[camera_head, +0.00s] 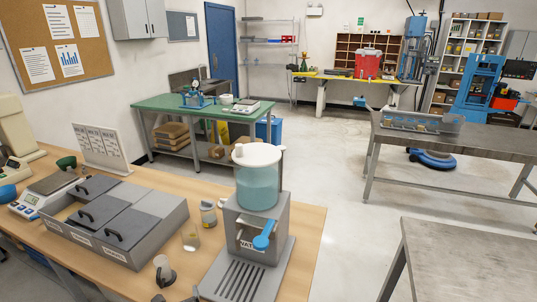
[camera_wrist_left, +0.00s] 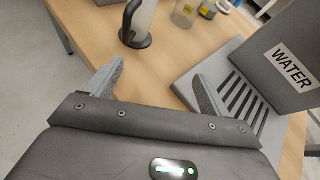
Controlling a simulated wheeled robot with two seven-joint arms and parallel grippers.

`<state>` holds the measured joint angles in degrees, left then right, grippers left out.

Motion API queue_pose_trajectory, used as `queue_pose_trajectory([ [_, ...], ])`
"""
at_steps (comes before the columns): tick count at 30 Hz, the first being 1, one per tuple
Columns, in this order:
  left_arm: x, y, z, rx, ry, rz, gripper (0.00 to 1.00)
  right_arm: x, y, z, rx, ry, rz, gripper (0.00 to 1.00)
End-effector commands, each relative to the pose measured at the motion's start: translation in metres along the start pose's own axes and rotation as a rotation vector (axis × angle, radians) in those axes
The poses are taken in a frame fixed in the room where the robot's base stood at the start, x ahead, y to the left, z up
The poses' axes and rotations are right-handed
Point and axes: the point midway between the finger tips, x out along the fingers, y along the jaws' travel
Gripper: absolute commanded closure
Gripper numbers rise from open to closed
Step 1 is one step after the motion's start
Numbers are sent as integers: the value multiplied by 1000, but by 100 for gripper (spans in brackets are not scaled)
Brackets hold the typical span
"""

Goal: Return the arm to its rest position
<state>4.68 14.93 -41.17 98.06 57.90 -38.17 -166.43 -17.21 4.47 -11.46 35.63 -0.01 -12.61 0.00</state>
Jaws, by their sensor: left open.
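My left gripper (camera_wrist_left: 155,88) is open, with nothing between its fingers, in the left wrist view. Its fingertips (camera_head: 177,296) just show at the bottom edge of the head view, low over the front of the wooden bench. A pale cylinder with a dark ring-shaped base (camera_head: 164,271) stands just beyond the fingers; it also shows in the left wrist view (camera_wrist_left: 139,24), apart from them. The water dispenser (camera_head: 257,221), with a clear blue tank and blue lever, stands to the right of the gripper. My right gripper is not in view.
The wooden bench (camera_head: 305,213) also holds a grey lidded bin unit (camera_head: 165,205), a glass beaker (camera_head: 190,237), a small labelled jar (camera_head: 208,214) and a scale (camera_head: 35,203). A grey table (camera_head: 460,260) stands at right; open floor (camera_head: 345,200) lies between.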

Motion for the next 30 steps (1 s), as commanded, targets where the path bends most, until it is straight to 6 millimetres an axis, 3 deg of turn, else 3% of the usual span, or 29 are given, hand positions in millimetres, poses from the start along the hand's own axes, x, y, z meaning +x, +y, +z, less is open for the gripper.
queue_pose_trajectory([
  [8, -15, -5, -20, -248, 105, -28, 18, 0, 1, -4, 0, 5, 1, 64],
  [17, -49, -6, -50, -690, 296, -8, 18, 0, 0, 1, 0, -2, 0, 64],
  [23, -100, 3, -77, -1210, 500, 139, 18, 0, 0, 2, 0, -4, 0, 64],
  [30, -170, 32, -95, -1801, 614, 504, 18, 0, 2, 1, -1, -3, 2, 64],
])
